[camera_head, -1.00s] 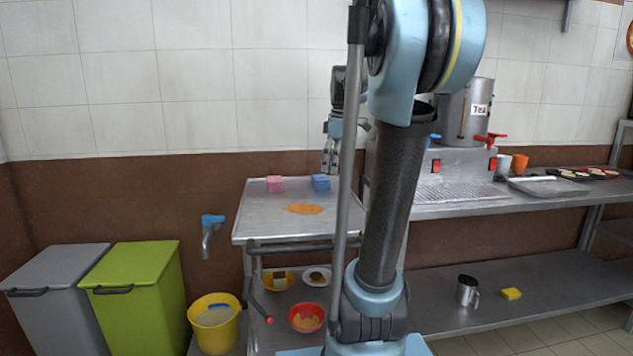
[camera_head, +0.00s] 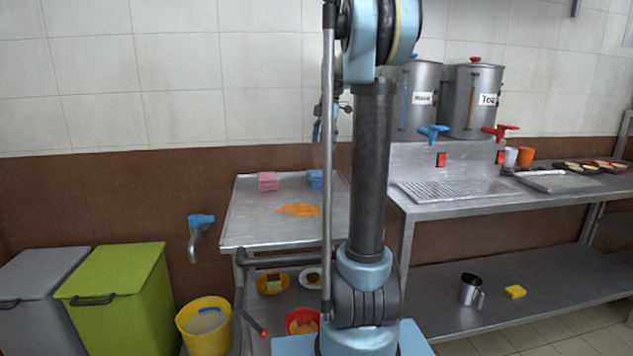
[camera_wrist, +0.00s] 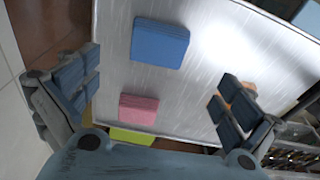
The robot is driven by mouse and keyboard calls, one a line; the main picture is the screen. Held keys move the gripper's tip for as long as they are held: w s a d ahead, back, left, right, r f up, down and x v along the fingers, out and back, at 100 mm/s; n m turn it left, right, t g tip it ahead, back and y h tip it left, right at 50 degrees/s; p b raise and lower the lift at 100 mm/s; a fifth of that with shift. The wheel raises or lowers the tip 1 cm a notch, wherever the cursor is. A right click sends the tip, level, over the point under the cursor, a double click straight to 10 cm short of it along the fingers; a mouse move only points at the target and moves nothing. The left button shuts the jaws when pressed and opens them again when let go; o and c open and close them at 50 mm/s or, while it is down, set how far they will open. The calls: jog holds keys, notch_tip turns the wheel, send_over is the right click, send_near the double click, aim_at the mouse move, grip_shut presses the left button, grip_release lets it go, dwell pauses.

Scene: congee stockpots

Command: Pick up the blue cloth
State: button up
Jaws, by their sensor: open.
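The blue cloth (camera_wrist: 159,43) is a folded block lying on the metal cart top. In the head view the blue cloth (camera_head: 315,178) is at the back right of the cart, partly hidden by my arm. My gripper (camera_wrist: 158,95) is open and empty above the cart, its two fingers wide apart. In the head view it is mostly hidden behind my arm. A pink cloth (camera_wrist: 138,109) lies between the fingers' lines in the wrist view; it also shows left of the blue one (camera_head: 268,181).
The cart top (camera_head: 250,225) also bears a flat orange cloth (camera_head: 299,210). The tiled wall stands close behind it. A steel counter (camera_head: 470,203) with two urns is on the right. Green (camera_head: 120,300) and grey bins and a yellow bucket (camera_head: 206,325) stand left.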

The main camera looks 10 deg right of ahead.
aim_at(317, 173)
jog(key=f, duration=0.4)
jog(key=a+f, duration=0.1)
jog(key=f, duration=0.1)
jog(key=shift+s+f, duration=0.1)
jog(key=shift+f, duration=0.05)
jog(key=shift+a+f, duration=0.2)
jog(key=shift+f, duration=0.65)
jog(key=shift+a+f, duration=0.15)
jog(key=shift+f, duration=0.7)
jog(key=shift+a+f, duration=0.2)
jog(key=shift+f, duration=0.65)
jog(key=c, duration=1)
